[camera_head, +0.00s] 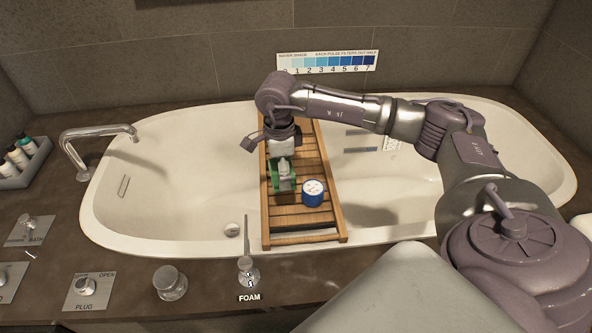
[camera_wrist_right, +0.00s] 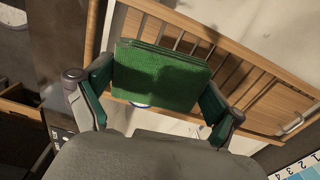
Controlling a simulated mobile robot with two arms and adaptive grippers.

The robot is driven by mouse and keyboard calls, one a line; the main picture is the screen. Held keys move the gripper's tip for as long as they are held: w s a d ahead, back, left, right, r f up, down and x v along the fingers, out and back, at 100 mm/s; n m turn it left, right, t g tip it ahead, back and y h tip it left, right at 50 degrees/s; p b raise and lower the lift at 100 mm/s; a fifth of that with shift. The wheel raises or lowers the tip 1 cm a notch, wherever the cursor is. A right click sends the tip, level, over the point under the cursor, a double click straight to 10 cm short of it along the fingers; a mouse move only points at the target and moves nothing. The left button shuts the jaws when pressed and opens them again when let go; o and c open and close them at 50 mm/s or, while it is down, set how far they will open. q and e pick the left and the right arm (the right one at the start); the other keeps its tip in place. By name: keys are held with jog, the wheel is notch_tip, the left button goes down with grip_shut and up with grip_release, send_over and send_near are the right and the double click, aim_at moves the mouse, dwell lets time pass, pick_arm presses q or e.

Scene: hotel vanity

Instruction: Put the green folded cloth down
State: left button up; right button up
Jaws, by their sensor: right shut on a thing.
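The green folded cloth (camera_wrist_right: 160,75) is between the two fingers of my right gripper (camera_wrist_right: 158,105) in the right wrist view. It is a flat, layered rectangle, and the fingers press on its two sides. In the head view my right gripper (camera_head: 283,178) points down over the slatted wooden bath tray (camera_head: 325,215). The cloth is mostly hidden by the gripper there, and I cannot tell whether it touches the tray. My left gripper is not in view.
A round blue tin with a white top (camera_head: 312,187) sits on the tray just right of my gripper. The tray spans the white bathtub (camera_head: 205,160). A faucet (camera_head: 100,133) stands at left. Front slats and some slats behind the gripper are bare.

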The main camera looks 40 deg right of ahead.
jog(key=shift+w+d+f+m, duration=0.25)
jog(key=shift+w+m, duration=0.05)
jog(key=shift+m, duration=0.1)
send_over(283, 200)
notch_tip(283, 200, down, 6)
jog(key=shift+r+b, duration=0.1)
jog(key=shift+b, duration=0.3)
notch_tip(283, 200, down, 3)
jog(key=shift+s, duration=0.15)
jog(key=shift+f, duration=0.35)
pick_arm(q)
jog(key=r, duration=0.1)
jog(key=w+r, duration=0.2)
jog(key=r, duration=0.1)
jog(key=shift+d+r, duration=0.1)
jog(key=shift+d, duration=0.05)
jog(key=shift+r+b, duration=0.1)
jog(key=shift+b, duration=0.2)
pick_arm(e)
jog(key=o, duration=0.8)
jog(key=shift+f, duration=0.1)
jog(key=shift+c, duration=0.2)
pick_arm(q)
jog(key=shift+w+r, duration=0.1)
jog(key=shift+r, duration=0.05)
